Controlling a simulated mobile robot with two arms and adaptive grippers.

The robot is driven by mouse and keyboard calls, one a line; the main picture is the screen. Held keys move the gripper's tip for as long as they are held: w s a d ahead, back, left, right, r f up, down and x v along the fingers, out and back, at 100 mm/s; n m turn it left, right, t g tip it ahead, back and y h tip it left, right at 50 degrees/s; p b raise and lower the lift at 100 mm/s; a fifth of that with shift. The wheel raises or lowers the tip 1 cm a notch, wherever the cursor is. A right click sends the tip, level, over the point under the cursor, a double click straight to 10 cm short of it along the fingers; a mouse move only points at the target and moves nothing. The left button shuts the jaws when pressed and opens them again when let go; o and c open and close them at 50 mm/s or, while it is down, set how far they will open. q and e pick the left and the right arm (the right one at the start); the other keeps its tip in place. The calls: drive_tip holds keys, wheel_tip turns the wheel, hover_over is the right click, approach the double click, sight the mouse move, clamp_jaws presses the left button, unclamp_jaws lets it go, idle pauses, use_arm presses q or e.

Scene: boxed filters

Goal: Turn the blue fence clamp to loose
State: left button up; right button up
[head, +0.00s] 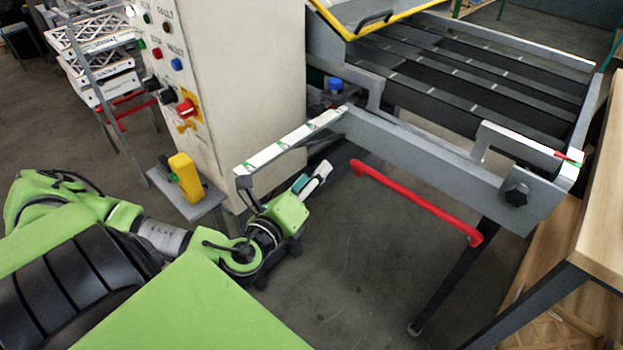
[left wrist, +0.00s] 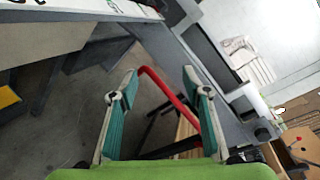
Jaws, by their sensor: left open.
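A blue knob (head: 335,85), which looks like the fence clamp, sits on the machine between the beige cabinet and the conveyor frame in the head view. Its setting is too small to tell. I cannot make it out in the left wrist view. My left gripper (head: 314,180) is in front of and below the grey rail, nearer to me than the blue knob and well apart from it. In the left wrist view the left gripper (left wrist: 158,76) has its two teal fingers spread with nothing between them. My right gripper is not in view.
A grey rail (head: 425,155) with a black knob (head: 516,193) crosses in front of the conveyor (head: 470,85). A red bar (head: 415,198) hangs below it. The beige cabinet (head: 240,75) carries buttons and a yellow block (head: 186,178) stands on a small shelf. A wooden table is at right.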

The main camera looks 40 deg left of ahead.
use_arm(q)
drive_tip(key=n, duration=0.1)
drive_tip(key=f, duration=0.1)
drive_tip(key=f+n+g, duration=0.1)
drive_tip(key=shift+s+d+n+y, duration=0.25)
drive_tip(key=shift+s+n+y, duration=0.05)
drive_tip(key=shift+y, duration=0.1)
drive_tip(key=shift+c, duration=0.3)
